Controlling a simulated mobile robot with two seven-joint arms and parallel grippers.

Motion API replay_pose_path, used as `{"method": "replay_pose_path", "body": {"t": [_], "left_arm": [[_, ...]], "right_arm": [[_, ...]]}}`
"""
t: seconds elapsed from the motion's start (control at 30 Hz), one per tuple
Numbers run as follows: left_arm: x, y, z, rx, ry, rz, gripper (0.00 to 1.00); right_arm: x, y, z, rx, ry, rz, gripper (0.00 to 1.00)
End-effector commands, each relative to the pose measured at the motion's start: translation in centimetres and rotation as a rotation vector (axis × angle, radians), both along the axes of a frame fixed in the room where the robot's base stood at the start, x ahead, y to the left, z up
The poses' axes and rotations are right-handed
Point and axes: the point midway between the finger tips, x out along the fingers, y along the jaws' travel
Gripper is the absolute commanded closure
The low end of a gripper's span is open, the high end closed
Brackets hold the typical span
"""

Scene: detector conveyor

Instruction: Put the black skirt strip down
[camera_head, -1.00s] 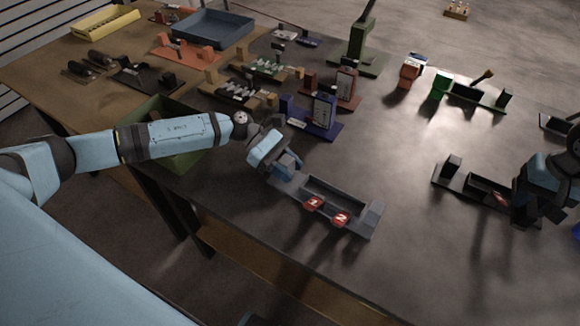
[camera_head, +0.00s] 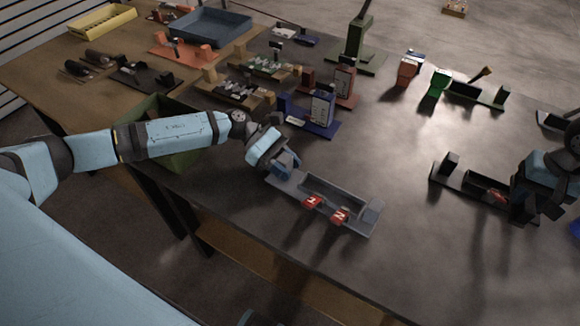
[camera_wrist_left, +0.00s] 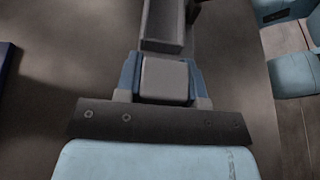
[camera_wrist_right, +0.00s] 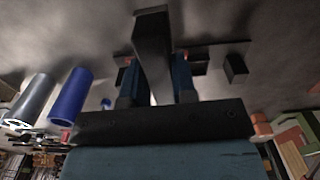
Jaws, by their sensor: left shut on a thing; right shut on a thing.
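My right gripper (camera_wrist_right: 157,85) is shut on a dark strip (camera_wrist_right: 152,45), which looks like the black skirt strip. In the head view my right gripper (camera_head: 538,200) is over the right part of a black fixture (camera_head: 465,182) and hides most of what it holds. I cannot tell whether the strip touches the fixture or the table. My left gripper (camera_head: 280,165) is shut on the end block (camera_wrist_left: 165,78) of a grey fixture (camera_head: 365,218) with an open trough and two red labelled blocks (camera_head: 340,217) at its front side.
The dark table (camera_head: 400,150) is clear between the two fixtures. Blue (camera_head: 320,115) and green (camera_head: 440,85) fixtures stand behind. A blue tray (camera_head: 212,28) sits at the back left. A blue cylinder (camera_wrist_right: 70,97) shows in the right wrist view.

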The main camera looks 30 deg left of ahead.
Motion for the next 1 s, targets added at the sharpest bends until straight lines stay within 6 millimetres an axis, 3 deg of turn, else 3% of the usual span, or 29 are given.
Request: {"method": "replay_pose_path", "body": {"t": [0.13, 0.27, 1.0], "left_arm": [[0.0, 0.0, 0.1, -0.001, 0.0, 0.0, 1.0], [0.0, 0.0, 0.1, -0.001, 0.0, 0.0, 1.0], [0.0, 0.0, 0.1, -0.001, 0.0, 0.0, 1.0]], "right_arm": [[0.1, 0.5, 0.0, 0.001, -0.001, -0.068, 1.0], [0.2, 1.7, -0.1, 0.002, -0.001, -0.246, 1.0], [0.1, 11.7, -0.5, 0.0, 0.001, -1.779, 1.0]]}}
